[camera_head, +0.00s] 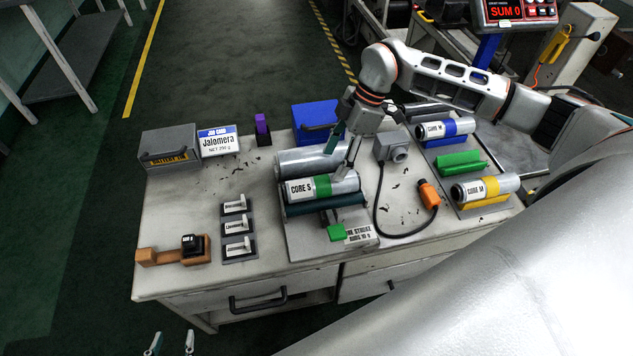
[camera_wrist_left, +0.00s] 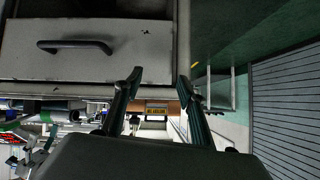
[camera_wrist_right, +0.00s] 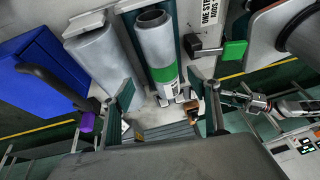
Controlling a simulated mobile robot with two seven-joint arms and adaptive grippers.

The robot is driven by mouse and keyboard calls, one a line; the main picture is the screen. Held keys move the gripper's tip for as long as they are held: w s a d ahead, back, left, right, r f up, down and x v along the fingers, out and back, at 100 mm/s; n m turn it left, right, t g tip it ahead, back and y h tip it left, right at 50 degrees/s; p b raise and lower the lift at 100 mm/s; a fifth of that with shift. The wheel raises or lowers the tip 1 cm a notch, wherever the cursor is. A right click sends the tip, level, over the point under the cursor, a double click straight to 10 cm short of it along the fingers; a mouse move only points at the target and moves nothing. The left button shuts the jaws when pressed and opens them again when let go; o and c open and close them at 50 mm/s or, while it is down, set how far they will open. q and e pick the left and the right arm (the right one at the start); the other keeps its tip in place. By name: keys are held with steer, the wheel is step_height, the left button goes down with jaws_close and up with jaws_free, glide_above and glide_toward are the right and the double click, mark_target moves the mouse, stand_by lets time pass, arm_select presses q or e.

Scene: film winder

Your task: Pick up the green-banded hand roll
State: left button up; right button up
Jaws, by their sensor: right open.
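The green-banded hand roll (camera_head: 322,187), labelled CORE S, lies on the dark rollers of the winder in the middle of the bench. Its silver body and green band (camera_wrist_right: 162,72) also show in the right wrist view. My right gripper (camera_head: 342,160) is open above the roll's right part; in the right wrist view the roll lies ahead, between the lines of its fingers (camera_wrist_right: 163,88). Whether a finger touches the roll I cannot tell. My left gripper (camera_head: 171,341) is open and empty, low in front of the bench; its fingers (camera_wrist_left: 160,80) face a drawer front.
A large grey roll (camera_head: 308,160) lies just behind the hand roll. A green-ended lever (camera_head: 336,232) sits in front. At right are blue-banded (camera_head: 443,129) and yellow-banded (camera_head: 485,187) rolls with an empty green cradle (camera_head: 460,163) between. A blue box (camera_head: 315,117) stands behind.

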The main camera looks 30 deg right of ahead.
mark_target(324, 178)
steer(key=x, duration=0.3)
steer(key=shift+s+a+f, duration=0.1)
steer(key=shift+s, duration=0.1)
steer(key=b+x, duration=0.1)
steer(key=x, duration=0.2)
steer(key=shift+s+a+f, duration=0.1)
steer(key=shift+a+f, duration=0.1)
steer(key=shift+f, duration=0.1)
steer(key=shift+a+f, duration=0.1)
steer(key=shift+f, duration=0.15)
steer(key=shift+c, duration=1.4)
steer(key=c, duration=1.1)
steer(key=shift+r, duration=0.1)
steer(key=shift+c, duration=0.5)
steer(key=shift+r, duration=0.7)
arm_select(q)
steer(key=shift+s+d+r+p, duration=0.1)
steer(key=shift+s+r+p, duration=0.3)
steer(key=shift+p, duration=1)
arm_select(e)
step_height(324, 178, up, 19)
